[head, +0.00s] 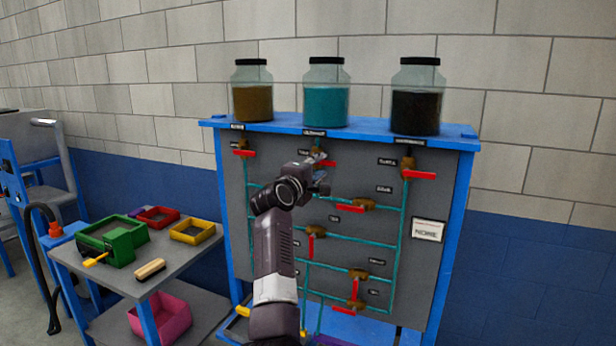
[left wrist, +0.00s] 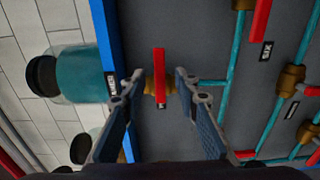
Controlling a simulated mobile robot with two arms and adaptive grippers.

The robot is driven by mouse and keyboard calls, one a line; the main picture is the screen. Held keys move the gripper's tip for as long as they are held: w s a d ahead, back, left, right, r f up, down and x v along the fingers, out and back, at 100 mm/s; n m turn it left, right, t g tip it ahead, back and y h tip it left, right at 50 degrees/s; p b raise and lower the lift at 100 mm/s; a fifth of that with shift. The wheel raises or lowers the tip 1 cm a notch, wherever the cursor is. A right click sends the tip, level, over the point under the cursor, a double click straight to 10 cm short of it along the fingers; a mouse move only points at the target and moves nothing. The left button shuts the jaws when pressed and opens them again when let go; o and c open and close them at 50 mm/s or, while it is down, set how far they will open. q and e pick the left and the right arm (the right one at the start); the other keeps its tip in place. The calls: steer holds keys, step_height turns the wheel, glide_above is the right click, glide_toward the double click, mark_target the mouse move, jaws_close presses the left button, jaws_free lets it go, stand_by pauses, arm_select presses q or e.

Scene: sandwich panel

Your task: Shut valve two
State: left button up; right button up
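The grey panel (head: 275,185) carries several brass valves with red handles on teal pipes. The valve under the teal jar has a red handle (head: 325,163), partly hidden behind my left gripper (head: 318,178). In the left wrist view this handle (left wrist: 159,75) and its brass body (left wrist: 150,88) lie between the tips of my left gripper (left wrist: 160,82). The fingers are open, with a gap on each side of the handle. The handle lies crosswise to the pipe (left wrist: 210,83). The small labels are too blurred to tell which valve is number two. My right gripper is out of view.
Jars of brown (head: 252,102), teal (head: 326,104) and dark (head: 415,110) contents stand on the blue top ledge (head: 370,127). Other valves, such as one with a red handle (head: 419,174), stick out nearby. A grey side table (head: 185,258) with coloured trays stands at left.

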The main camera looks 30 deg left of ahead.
arm_select(q)
steer(key=s+d, duration=0.1)
steer(key=s, duration=0.8)
steer(key=shift+s+d, duration=0.25)
steer(key=shift+f, duration=0.1)
